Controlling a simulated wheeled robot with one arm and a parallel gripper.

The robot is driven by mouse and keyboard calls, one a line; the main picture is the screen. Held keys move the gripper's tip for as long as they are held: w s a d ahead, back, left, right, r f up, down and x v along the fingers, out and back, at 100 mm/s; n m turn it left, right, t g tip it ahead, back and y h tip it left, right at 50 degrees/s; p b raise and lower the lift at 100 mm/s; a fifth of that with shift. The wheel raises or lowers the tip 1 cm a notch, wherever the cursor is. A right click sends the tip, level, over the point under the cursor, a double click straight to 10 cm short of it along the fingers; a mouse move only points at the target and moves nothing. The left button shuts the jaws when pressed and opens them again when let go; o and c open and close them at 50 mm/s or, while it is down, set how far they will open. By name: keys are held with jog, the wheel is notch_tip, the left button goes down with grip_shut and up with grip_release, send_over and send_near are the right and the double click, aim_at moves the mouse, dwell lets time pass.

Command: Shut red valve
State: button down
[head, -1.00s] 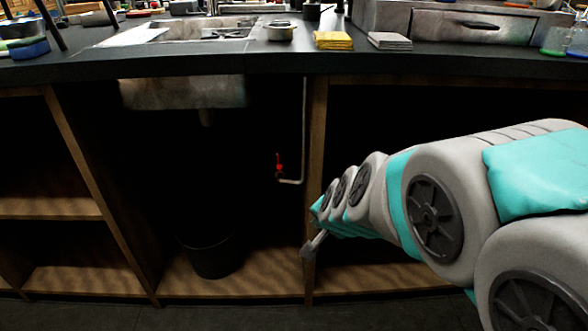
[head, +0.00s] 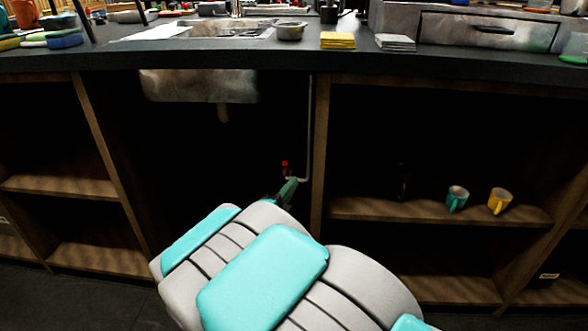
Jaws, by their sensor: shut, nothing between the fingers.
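The red valve (head: 285,165) is small and sits on a thin white pipe (head: 309,130) inside the dark cabinet bay under the sink. My gripper (head: 289,184) is inside this bay, just below the valve and close to the pipe's lower bend. It looks shut and holds nothing I can see. The fingertips are small and dark, so I cannot tell whether they touch the valve. My arm hides the lower part of the bay.
A wooden upright (head: 319,160) stands just right of the pipe. The sink basin's underside (head: 198,86) hangs at the upper left of the bay. A teal mug (head: 457,198) and a yellow mug (head: 499,201) stand on the right shelf. The countertop (head: 290,60) runs above.

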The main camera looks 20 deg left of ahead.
aim_at(286, 157)
jog(key=shift+s+r+m+t+h, duration=0.3)
jog(key=shift+s+t+h, duration=0.1)
jog(key=shift+s, duration=0.15)
jog(key=shift+w, duration=0.1)
jog(key=w+p, duration=0.1)
jog(key=w, duration=0.8)
jog(key=shift+s+a+f+p, duration=0.15)
jog(key=shift+a+p, duration=0.2)
jog(key=shift+a, duration=1.25)
